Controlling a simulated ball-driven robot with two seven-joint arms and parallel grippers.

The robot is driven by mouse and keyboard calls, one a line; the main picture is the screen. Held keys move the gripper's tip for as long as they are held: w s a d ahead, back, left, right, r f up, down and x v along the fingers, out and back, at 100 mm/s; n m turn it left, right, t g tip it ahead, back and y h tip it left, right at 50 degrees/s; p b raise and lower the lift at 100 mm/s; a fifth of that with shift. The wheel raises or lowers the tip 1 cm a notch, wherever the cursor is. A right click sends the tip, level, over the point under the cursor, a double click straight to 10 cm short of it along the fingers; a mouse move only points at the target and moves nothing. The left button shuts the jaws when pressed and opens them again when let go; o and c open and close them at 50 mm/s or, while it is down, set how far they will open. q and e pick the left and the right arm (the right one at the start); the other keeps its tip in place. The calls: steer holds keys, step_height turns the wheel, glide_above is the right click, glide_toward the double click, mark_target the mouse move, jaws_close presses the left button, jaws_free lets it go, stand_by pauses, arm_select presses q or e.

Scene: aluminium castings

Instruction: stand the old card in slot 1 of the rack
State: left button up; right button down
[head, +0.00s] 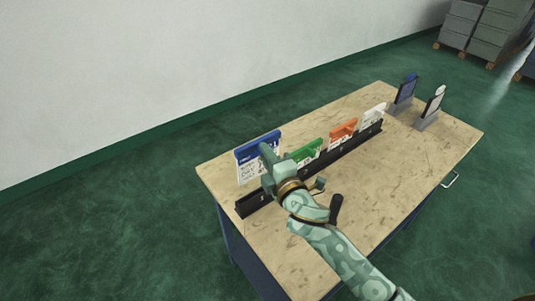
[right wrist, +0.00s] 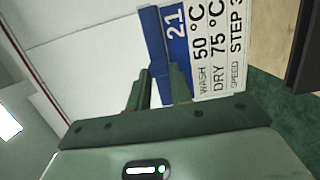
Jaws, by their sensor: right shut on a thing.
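A card with a blue header and white printed face (head: 246,171) is held upright by my right gripper (head: 268,156) at the near left end of the rack. The long black rack (head: 252,204) lies along the table. The held card appears above the rack's left end, its lower edge apart from it. Slot numbers are not readable. My left gripper is not in view.
A green card (head: 307,151), an orange card (head: 343,130) and a white card (head: 373,114) stand along the rack. Two grey stands with dark panels, one blue-topped (head: 406,92) and one white-topped (head: 434,104), are at the table's far right. The table's front (head: 400,190) is clear.

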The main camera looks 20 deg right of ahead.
mark_target(259, 160)
step_height(259, 160, down, 6)
steer(key=b, duration=0.4)
steer(key=shift+s+b, duration=0.1)
steer(key=shift+b, duration=0.25)
steer(key=shift+r, duration=0.1)
steer(key=shift+p, duration=0.35)
stand_by(1.3)
step_height(259, 160, down, 6)
steer(key=b, duration=0.5)
stand_by(1.9)
steer(key=c, duration=1.2)
jaws_free()
steer(key=shift+o, duration=0.2)
steer(key=shift+s, duration=0.1)
